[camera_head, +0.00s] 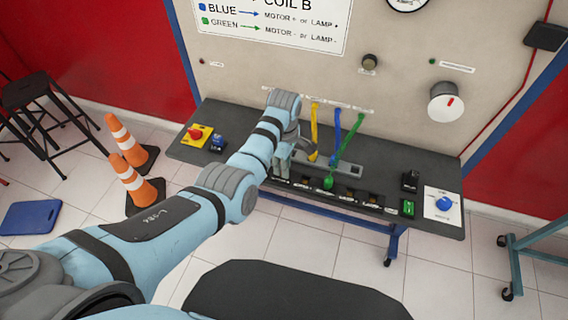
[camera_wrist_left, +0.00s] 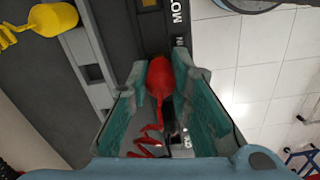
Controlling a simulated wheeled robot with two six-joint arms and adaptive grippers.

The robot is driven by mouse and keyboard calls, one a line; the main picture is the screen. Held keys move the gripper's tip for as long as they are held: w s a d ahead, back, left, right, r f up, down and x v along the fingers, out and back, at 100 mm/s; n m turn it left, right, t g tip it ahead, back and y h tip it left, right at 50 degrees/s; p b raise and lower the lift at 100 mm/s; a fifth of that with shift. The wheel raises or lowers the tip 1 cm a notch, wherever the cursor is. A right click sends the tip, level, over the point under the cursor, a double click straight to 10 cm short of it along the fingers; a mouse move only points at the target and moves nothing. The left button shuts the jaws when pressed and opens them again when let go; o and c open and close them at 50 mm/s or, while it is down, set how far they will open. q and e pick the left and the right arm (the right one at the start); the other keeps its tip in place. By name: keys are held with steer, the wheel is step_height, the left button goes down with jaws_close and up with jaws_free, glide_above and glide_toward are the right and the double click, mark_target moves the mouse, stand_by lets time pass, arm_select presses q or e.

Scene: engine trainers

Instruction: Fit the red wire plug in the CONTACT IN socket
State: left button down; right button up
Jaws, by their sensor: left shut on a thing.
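In the left wrist view the red wire plug (camera_wrist_left: 160,76) is between the two fingers of my left gripper (camera_wrist_left: 157,84), which is shut on it. Its coiled red wire (camera_wrist_left: 147,143) hangs back between the fingers. In the head view my left gripper (camera_head: 283,158) is low at the left part of the bench's socket strip (camera_head: 345,198); the red plug is hidden there. The plug's front end is over the dark strip beside white lettering. I cannot tell whether it touches a socket, and the CONTACT IN socket cannot be made out.
A yellow plug (camera_head: 313,156) and wire, a blue wire (camera_head: 337,130) and a green plug (camera_head: 328,183) are close to the right of the gripper. A red button on a yellow base (camera_head: 195,134) is at the bench's left. Orange cones (camera_head: 133,180) stand on the floor.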

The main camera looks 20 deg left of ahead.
arm_select(q)
steer(key=shift+f+b, duration=0.5)
steer(key=shift+f, duration=0.2)
steer(key=c, duration=1.7)
jaws_free()
step_height(320, 180, up, 3)
steer(key=shift+r+p, duration=0.15)
steer(key=shift+p, duration=0.7)
steer(key=shift+r, duration=1.15)
